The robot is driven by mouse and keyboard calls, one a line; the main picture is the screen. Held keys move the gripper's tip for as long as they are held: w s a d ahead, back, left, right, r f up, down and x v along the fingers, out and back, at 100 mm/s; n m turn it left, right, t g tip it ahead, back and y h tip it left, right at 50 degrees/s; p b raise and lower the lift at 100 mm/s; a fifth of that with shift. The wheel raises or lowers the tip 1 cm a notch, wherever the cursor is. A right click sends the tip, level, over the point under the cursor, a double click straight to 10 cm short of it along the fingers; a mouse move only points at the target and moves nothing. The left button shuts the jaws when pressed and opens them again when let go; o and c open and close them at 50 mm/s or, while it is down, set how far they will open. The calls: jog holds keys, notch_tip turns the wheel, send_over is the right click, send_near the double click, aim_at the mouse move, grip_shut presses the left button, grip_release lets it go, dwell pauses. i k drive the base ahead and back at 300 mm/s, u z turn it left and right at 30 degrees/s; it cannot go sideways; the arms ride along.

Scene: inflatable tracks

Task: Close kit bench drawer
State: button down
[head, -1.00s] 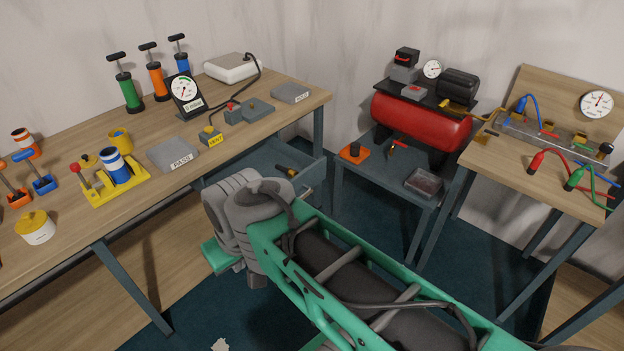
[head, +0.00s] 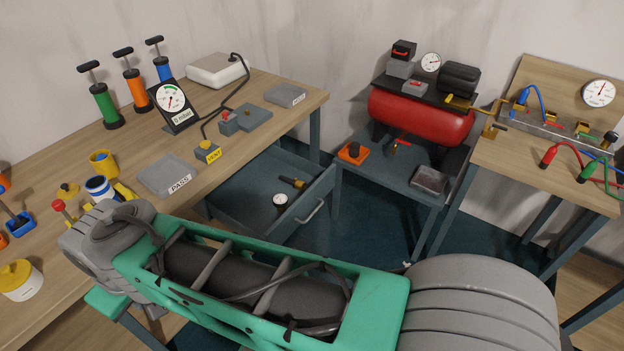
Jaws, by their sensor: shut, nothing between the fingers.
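The kit bench drawer (head: 322,190) is pulled out from under the wooden bench (head: 283,118), below the bench's right part. It is a grey-blue tray with a pale bar handle (head: 311,212) on its front. A small round gauge (head: 280,200) and a brass-and-black fitting (head: 293,183) lie inside. My green and grey arm crosses the foreground, below and in front of the drawer, and covers part of the floor and bench. My gripper does not show in the head view.
A red compressor (head: 420,118) stands on a low grey table (head: 400,175) just right of the drawer. A second wooden bench (head: 510,165) with hoses is at far right. Pumps, a dial gauge and pads sit on the main bench. Dark floor shows beside the drawer.

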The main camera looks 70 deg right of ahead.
aim_at(243, 203)
jog(key=z, duration=0.4)
jog(key=i, duration=0.65)
jog(key=z, duration=0.95)
jog(key=i, duration=0.25)
jog(key=z, duration=0.25)
